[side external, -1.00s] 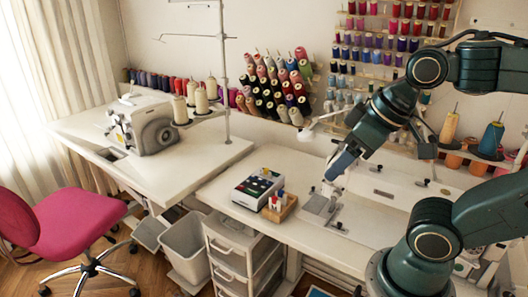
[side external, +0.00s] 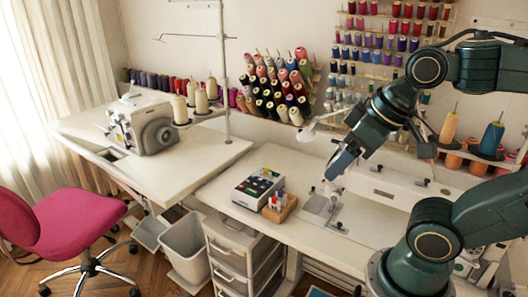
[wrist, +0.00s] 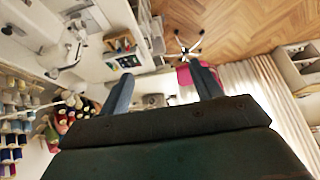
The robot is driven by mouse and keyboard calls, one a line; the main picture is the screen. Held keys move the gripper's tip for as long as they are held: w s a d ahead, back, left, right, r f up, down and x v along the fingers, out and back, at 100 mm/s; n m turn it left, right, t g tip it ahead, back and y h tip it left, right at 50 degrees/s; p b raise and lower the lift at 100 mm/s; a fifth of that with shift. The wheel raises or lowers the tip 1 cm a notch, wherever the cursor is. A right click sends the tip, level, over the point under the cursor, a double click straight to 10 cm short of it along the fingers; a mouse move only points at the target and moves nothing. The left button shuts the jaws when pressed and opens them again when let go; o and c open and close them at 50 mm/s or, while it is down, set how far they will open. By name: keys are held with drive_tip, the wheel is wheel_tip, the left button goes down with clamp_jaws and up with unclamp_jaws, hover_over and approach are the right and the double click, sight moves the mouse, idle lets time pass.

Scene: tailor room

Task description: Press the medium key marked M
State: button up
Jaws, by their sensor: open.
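A light-coloured key box (side external: 258,189) with a dark top and several coloured keys stands on the right-hand white table. It also shows small in the wrist view (wrist: 124,62). The markings on its keys are too small to read, so I cannot tell which one is the M. My gripper (side external: 337,167) is in the air above the table, to the right of the box and apart from it. In the wrist view my gripper (wrist: 162,80) shows two blue fingers spread apart with nothing between them.
A small wooden holder (side external: 280,208) with little bottles stands right beside the box. A sewing machine (side external: 375,180) lies behind my gripper. A serger (side external: 143,124) stands on the left table. Thread cones (side external: 280,88) line the wall. A pink chair (side external: 78,217) stands at the left.

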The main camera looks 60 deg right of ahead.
clamp_jaws()
idle(1.5)
